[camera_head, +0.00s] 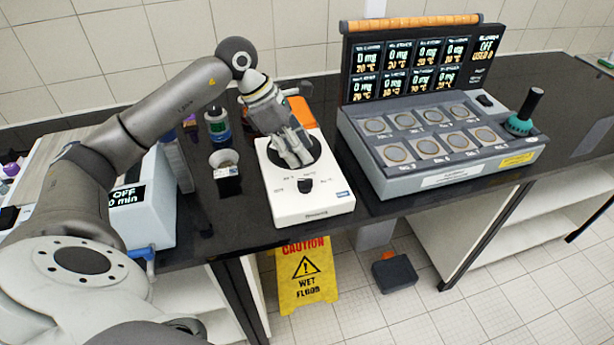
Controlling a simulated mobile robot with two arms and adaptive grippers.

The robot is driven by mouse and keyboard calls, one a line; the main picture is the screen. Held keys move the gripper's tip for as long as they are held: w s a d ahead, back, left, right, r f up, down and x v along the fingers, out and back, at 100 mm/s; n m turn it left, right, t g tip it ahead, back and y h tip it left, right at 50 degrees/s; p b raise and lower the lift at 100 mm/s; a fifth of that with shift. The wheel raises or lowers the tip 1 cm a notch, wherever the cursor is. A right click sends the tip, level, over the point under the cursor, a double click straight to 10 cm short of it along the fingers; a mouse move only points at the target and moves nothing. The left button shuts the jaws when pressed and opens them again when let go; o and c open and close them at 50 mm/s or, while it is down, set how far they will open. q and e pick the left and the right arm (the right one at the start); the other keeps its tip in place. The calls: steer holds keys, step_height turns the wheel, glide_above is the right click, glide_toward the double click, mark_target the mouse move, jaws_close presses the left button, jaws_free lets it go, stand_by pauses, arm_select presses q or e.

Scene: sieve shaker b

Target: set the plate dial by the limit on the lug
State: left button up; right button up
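A white hot plate (312,207) stands on the black bench with a round dark plate on top. Its black dial (305,186) is on the front slope, with small markings around it too small to read. My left gripper (295,158) points down over the round plate, behind the dial and apart from it. Its fingers are seen at an angle, and I cannot tell whether they are open or shut. A small cup (224,159) with a pale rim and a white label stands left of the hot plate; the label is unreadable. I cannot make out a lug. My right gripper is not in view.
A grey multi-position heater (440,181) with a display panel (415,65) stands to the right, with a green-black tool (522,115) at its corner. A bottle (217,127) and an orange item (302,112) are behind. A white device (150,215) reads OFF at left.

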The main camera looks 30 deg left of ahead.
mark_target(309, 180)
arm_select(q)
steer(key=shift+y, duration=0.4)
steer(key=p+x, duration=0.1)
steer(key=x, duration=0.2)
steer(key=a+p+x, duration=0.1)
steer(key=x, duration=0.1)
steer(key=p+x, duration=0.1)
steer(key=x, duration=0.2)
steer(key=shift+s+a+f, duration=0.1)
steer(key=shift+a+f, duration=0.15)
steer(key=shift+f, duration=0.45)
steer(key=shift+d+f, duration=0.15)
steer(key=shift+f, duration=0.45)
steer(key=c, duration=0.7)
